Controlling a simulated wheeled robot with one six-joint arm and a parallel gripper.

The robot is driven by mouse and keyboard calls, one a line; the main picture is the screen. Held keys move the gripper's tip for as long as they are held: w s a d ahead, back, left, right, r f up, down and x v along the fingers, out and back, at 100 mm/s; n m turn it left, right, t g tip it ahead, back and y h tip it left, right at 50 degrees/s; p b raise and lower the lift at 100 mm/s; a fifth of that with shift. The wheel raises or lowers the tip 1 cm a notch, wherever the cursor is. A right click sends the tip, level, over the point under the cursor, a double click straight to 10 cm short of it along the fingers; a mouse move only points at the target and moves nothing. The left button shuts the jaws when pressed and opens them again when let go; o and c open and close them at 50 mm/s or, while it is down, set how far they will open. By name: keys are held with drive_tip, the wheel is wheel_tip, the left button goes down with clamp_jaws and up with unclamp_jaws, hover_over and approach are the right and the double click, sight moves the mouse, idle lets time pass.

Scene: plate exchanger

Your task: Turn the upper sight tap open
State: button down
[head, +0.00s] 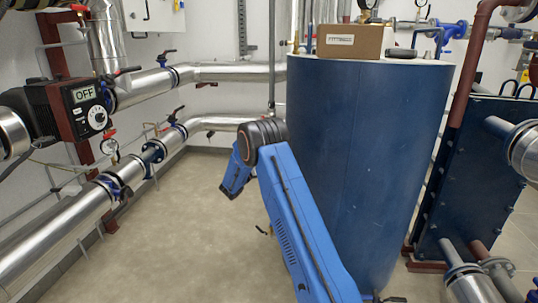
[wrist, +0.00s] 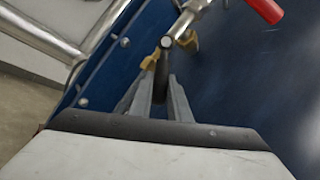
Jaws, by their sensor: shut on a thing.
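In the wrist view, my gripper (wrist: 169,51) has grey fingers with yellowish tips. The fingers stand on either side of a dark, slim lever (wrist: 160,85), and my gripper is shut on it. The lever has a pale round end and lies beside a silvery metal fitting (wrist: 185,22). I take the lever to be the handle of the sight tap; its pivot is not clearly visible. In the head view, my gripper and the tap are not visible; only my blue arm shows in front of the large blue tank (head: 365,150).
A red handle (wrist: 265,10) is close by at the wrist view's upper right. A blue surface with bolts (wrist: 110,55) and a silvery pipe (wrist: 40,35) lie to the left. In the head view, a cardboard box (head: 350,41) sits on the tank, and the floor (head: 180,220) at left is clear.

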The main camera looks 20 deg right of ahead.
drive_tip(key=shift+w+a+f+m+g, duration=0.1)
drive_tip(key=shift+w+f+m+g, duration=0.2)
drive_tip(key=shift+m, duration=0.6)
drive_tip(key=c, duration=1.7)
unclamp_jaws()
drive_tip(key=shift+o, duration=0.2)
drive_tip(key=shift+a, duration=0.1)
drive_tip(key=v, duration=1.7)
drive_tip(key=shift+f, duration=0.3)
drive_tip(key=shift+w, duration=0.1)
